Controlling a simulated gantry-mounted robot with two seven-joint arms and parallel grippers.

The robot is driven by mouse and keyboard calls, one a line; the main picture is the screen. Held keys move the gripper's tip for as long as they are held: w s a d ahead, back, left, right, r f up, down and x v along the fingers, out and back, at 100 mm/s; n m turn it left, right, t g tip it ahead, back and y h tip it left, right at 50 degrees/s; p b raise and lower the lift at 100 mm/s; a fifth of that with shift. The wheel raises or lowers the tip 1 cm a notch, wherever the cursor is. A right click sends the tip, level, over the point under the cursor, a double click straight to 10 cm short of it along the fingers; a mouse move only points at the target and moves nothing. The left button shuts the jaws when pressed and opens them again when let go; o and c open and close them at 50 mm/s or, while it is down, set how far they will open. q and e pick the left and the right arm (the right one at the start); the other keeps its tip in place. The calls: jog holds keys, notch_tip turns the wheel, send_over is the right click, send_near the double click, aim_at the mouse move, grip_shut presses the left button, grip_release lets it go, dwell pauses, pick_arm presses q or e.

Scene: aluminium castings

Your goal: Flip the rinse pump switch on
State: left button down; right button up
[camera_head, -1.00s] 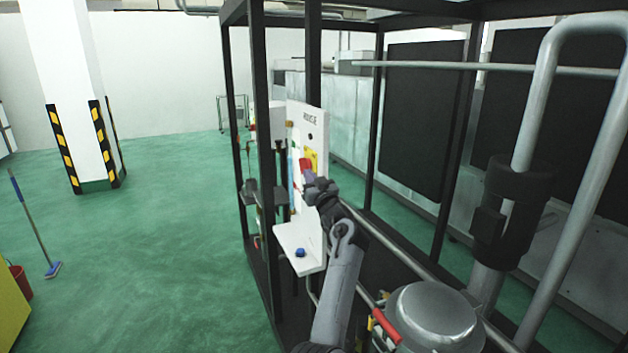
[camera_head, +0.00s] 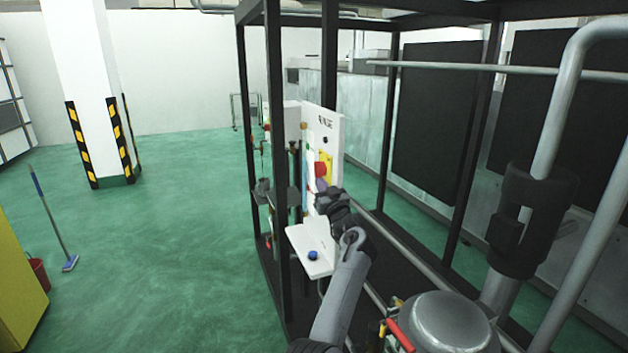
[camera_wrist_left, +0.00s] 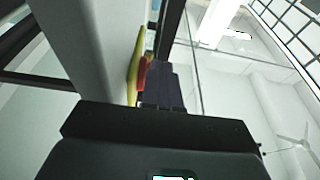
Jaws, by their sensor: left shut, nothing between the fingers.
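The white panel marked RINSE (camera_head: 325,124) stands upright on the black frame. It carries a red switch handle (camera_head: 320,169) on a yellow plate (camera_head: 327,160). My left gripper (camera_head: 322,187) is shut and empty, just below the red handle in the head view. In the left wrist view its dark fingers (camera_wrist_left: 162,84) are closed together beside the red handle (camera_wrist_left: 142,74) and the yellow plate (camera_wrist_left: 134,68). I cannot tell whether they touch the handle. My right gripper is not in view.
A white shelf with a blue button (camera_head: 312,255) juts out below the panel. Black frame posts (camera_head: 277,150) stand close to its left. A metal tank (camera_head: 447,322) and pipes are at the right.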

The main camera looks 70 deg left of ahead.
pick_arm(q)
jog(key=shift+w+d, duration=0.1)
jog(key=shift+d, duration=0.05)
jog(key=p+v, duration=0.3)
jog(key=v, duration=0.7)
jog(key=shift+d, duration=0.35)
jog(key=shift+f, duration=0.15)
